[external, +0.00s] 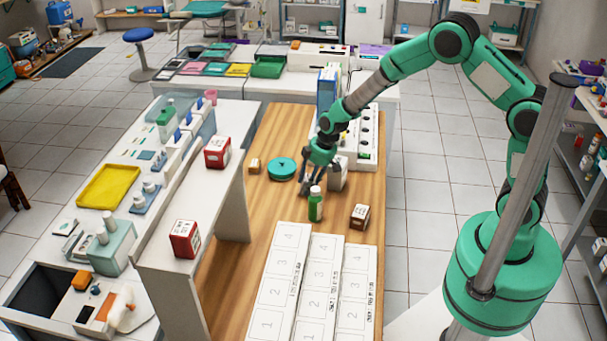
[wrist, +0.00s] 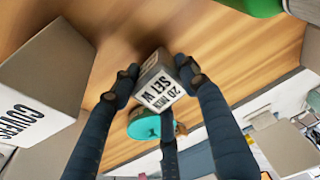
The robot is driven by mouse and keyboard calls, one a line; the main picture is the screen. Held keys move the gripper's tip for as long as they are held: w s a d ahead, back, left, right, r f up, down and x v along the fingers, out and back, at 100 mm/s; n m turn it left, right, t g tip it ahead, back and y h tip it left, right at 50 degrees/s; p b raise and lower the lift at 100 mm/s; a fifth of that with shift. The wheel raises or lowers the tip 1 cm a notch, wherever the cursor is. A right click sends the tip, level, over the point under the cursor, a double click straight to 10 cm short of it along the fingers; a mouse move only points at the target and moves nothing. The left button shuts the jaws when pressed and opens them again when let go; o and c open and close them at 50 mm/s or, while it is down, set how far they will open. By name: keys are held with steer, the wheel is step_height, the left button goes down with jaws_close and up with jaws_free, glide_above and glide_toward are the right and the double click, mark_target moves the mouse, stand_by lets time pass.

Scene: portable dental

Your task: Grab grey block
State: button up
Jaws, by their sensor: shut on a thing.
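A small grey block (wrist: 160,80) with a white label and black print sits between the fingertips of my gripper (wrist: 158,82) in the wrist view. The fingers close on it from its sides. In the external view my gripper (external: 311,184) is low over the wooden table, between a teal disc and a grey box. The held block is mostly hidden there by the fingers. I cannot tell whether it touches the table.
A grey box (external: 338,180) marked "COVERS" in the wrist view (wrist: 45,80) stands close by on the wooden table (external: 262,210). A green bottle (external: 315,207) stands just in front. The teal disc (external: 282,168) lies left; a brown box (external: 359,216) stands front right. White numbered strips (external: 285,275) lie nearer.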

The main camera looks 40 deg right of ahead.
steer(key=shift+v, duration=1.1)
steer(key=s+d, duration=0.2)
steer(key=s, duration=0.5)
steer(key=s+d+r+p, duration=0.1)
steer(key=s+d, duration=0.2)
steer(key=s, duration=0.4)
steer(key=shift+s+d+p, duration=0.15)
steer(key=shift+d+p, duration=0.05)
steer(key=shift+p, duration=0.1)
steer(key=shift+r, duration=0.1)
